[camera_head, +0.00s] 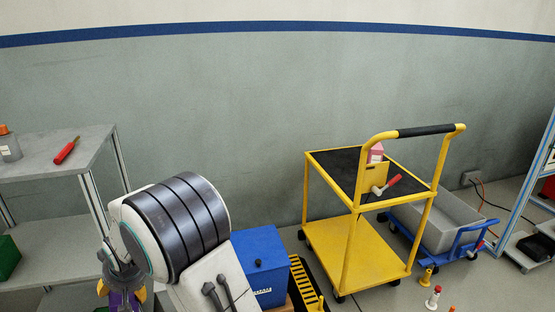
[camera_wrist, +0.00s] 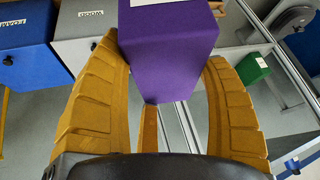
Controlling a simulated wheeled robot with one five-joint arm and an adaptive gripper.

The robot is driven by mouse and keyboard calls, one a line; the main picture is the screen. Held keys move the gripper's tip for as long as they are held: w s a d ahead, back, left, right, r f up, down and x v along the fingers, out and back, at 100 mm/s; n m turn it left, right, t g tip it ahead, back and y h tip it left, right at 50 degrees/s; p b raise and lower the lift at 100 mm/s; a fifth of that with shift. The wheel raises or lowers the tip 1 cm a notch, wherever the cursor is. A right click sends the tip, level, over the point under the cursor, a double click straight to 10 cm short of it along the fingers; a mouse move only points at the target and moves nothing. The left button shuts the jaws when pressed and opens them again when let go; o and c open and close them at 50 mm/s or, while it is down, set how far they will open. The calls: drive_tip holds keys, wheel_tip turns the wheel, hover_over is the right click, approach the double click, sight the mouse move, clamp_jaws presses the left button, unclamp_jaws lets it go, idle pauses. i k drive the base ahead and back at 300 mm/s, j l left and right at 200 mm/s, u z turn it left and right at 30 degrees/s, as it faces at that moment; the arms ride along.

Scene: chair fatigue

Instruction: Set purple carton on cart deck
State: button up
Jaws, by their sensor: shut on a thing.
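A white label shows on the carton's top edge. In the head view my gripper (camera_head: 122,291) is at the lower left, with a small part of the purple carton (camera_head: 125,303) showing at the bottom edge; my arm hides much of it. The yellow cart (camera_head: 353,235) stands right of centre, well apart from my gripper. Its upper deck (camera_head: 335,163) is black and its lower deck (camera_head: 362,258) is bare yellow.
A pink carton (camera_head: 376,151) and a red-handled tool (camera_head: 388,184) are at the cart's upper deck. A grey shelf (camera_head: 50,155) with a red screwdriver (camera_head: 67,150) stands left. A blue bin (camera_head: 262,262) stands between arm and cart. A grey tub trolley (camera_head: 440,222) is behind the cart.

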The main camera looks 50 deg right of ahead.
sight(352, 169)
drive_tip(key=k+l+z, duration=0.1)
drive_tip(key=l+z, duration=0.25)
drive_tip(key=l, duration=0.35)
drive_tip(key=l+z, duration=0.35)
drive_tip(key=l, duration=0.3)
drive_tip(key=i+l+z, duration=0.45)
